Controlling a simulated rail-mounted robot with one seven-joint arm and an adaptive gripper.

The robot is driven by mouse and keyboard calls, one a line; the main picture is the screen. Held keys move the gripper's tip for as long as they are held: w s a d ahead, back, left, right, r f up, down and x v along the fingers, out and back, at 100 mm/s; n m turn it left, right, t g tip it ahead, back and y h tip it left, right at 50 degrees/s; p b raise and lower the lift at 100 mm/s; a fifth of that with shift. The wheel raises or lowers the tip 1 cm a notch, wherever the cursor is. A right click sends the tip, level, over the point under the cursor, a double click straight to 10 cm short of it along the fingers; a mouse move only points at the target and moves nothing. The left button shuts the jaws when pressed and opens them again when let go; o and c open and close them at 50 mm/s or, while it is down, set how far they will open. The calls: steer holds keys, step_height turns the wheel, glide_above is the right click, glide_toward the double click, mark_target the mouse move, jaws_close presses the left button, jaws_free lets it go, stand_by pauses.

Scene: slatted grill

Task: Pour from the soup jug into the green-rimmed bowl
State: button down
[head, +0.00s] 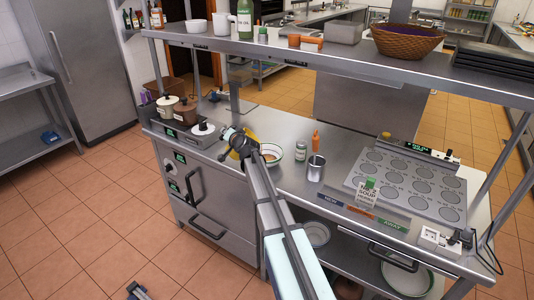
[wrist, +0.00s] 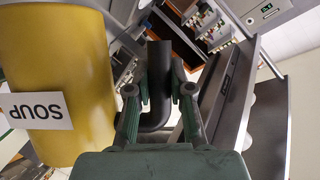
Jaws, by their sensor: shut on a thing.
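The soup jug is yellow with a white "SOUP" label and fills the left of the wrist view (wrist: 65,60). My gripper (wrist: 160,92) is shut on its black handle, with one finger on each side. In the head view only a small yellow part of the jug (head: 250,136) shows behind my gripper (head: 238,143), so its tilt is hard to tell. The green-rimmed bowl (head: 278,158) is white and stands on the steel counter, just right of my gripper and the jug. Something orange-brown shows inside the bowl. The jug's contents are hidden.
A steel can (head: 316,168), an orange bottle (head: 315,140) and a small jar (head: 301,149) stand right of the bowl. Lidded pots (head: 185,112) are at the left. A shelf (head: 340,58) with bottles and a basket (head: 406,42) spans above the counter.

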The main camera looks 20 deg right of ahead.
steer(key=shift+s+d+r+m+t+y+b, duration=0.2)
steer(key=shift+d+m+b, duration=0.3)
steer(key=shift+b, duration=0.4)
steer(key=shift+d+r+m+t+y+b, duration=0.1)
steer(key=shift+d+r+m+y+b, duration=0.25)
steer(key=shift+b, duration=0.55)
stand_by(2.5)
steer(key=shift+w+a+r+n+h+p, duration=0.2)
steer(key=shift+a+p, duration=0.25)
steer(key=shift+p, duration=0.75)
steer(key=a+n+p, duration=0.1)
steer(key=p, duration=0.1)
steer(key=shift+f+n+h+p, duration=0.25)
steer(key=shift+f+h+p, duration=0.1)
steer(key=shift+p, duration=0.05)
steer(key=shift+w+a+f+g+p, duration=0.1)
steer(key=shift+a+f+g+p, duration=0.15)
steer(key=shift+f+g+p, duration=0.15)
steer(key=shift+f+n, duration=0.2)
steer(key=shift+n, duration=0.1)
steer(key=shift+a, duration=0.1)
